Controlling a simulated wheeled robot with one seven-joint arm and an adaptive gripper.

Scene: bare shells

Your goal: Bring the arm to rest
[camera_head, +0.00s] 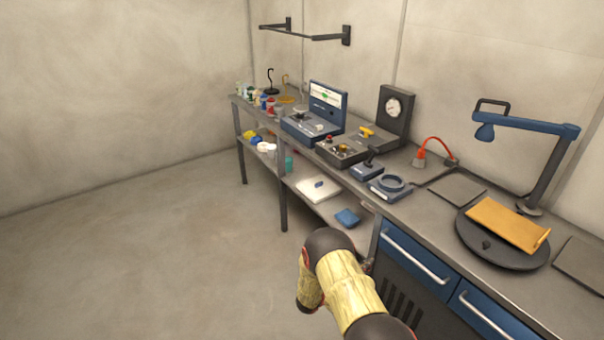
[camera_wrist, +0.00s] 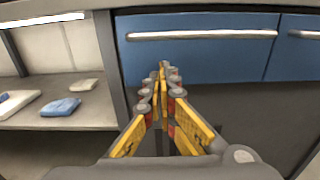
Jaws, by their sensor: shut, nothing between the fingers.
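My gripper (camera_wrist: 163,72) shows in the wrist view with its yellow and grey fingers closed together and nothing between them. It points at the front of the bench, by a blue drawer (camera_wrist: 195,45) with a long pale handle. In the head view my arm, with yellow and dark links, reaches up from the bottom beside the workbench (camera_head: 425,212). The gripper's fingers cannot be made out there. I cannot tell whether the gripper touches the drawer front.
The bench top holds a blue instrument (camera_head: 313,122), a dark gauge box (camera_head: 393,108), a blue lamp (camera_head: 545,128) and an orange plate (camera_head: 507,224) on a round black turntable (camera_head: 480,250). A lower shelf (camera_head: 300,178) holds a white case and a blue cloth-like item. Floor at left is clear.

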